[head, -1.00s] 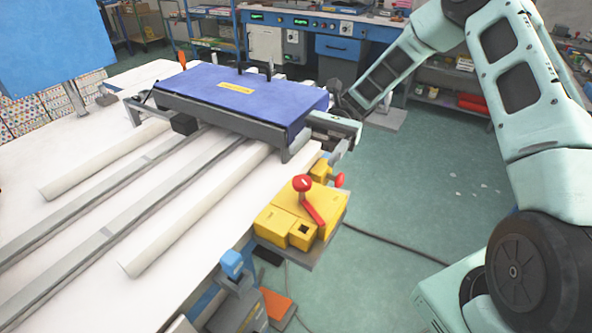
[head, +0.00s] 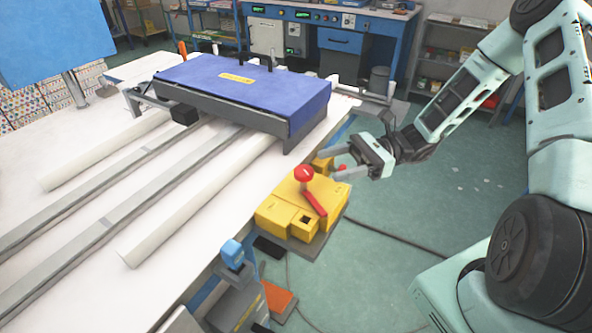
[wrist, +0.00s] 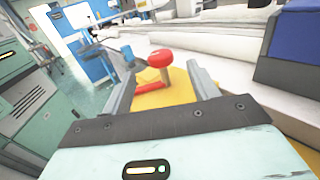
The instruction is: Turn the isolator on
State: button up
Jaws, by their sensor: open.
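The isolator is a yellow box (head: 280,212) at the table's right edge in the head view. Its red lever with a round red knob (head: 304,173) stands on top, and a red arm (head: 315,203) slopes down to the right. My gripper (head: 329,165) is open and empty, just behind and right of the knob, with its fingers pointing left. In the wrist view the red knob (wrist: 160,59) shows between the two spread fingers, beyond their tips, with the yellow box (wrist: 165,93) below. I cannot tell the exact gap to the knob.
A blue-topped carriage (head: 245,92) spans the rails on the white table (head: 75,235). A blue-topped device (head: 233,252) stands in front.

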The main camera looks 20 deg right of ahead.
aim_at(297, 177)
jog(key=a, duration=0.4)
jog(key=a+p, duration=0.1)
jog(key=a, duration=0.4)
jog(key=shift+w+a, duration=0.2)
jog(key=shift+a, duration=0.05)
grip_shut()
jog(key=shift+g, duration=0.5)
jog(key=n+g+p, duration=0.1)
jog(key=n+g, duration=0.1)
jog(key=shift+s+g, duration=0.1)
jog(key=shift+g, duration=0.2)
jog(key=shift+s+d+n+g+h+p, duration=0.2)
jog(key=shift+n+g+h, duration=0.25)
jog(key=shift+n+g, duration=0.7)
jog(key=shift+s+a+n+g+h+p, duration=0.1)
jog(key=shift+n+g+h+p, duration=0.35)
jog(key=shift+g, duration=1)
jog(key=shift+n+g, duration=0.3)
jog(key=shift+n, duration=0.2)
grip_release()
